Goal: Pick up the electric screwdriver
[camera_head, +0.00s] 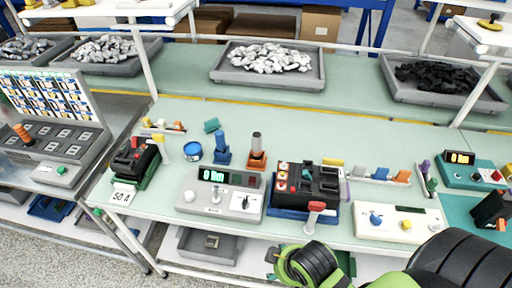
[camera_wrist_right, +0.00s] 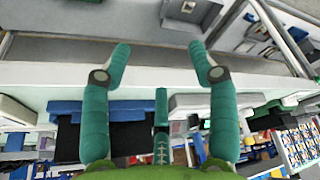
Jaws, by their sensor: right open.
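I cannot tell for sure which item is the electric screwdriver. Two upright tools stand at the middle of the green bench: a blue one (camera_head: 221,150) and a dark grey cylinder in an orange stand (camera_head: 257,150). My right gripper (camera_wrist_right: 160,50) is open, its two green fingers spread with nothing held between them. In the head view it shows at the bottom, in front of the bench's near edge, well short of both tools. Its fingertips are hard to make out there. My left gripper is not in view.
A white meter box (camera_head: 222,197), a black breaker on a blue base (camera_head: 308,187) and a white panel with knobs (camera_head: 398,222) line the near side. A blue tape roll (camera_head: 193,151) lies left of the blue tool. Grey bins (camera_head: 268,81) stand farther back.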

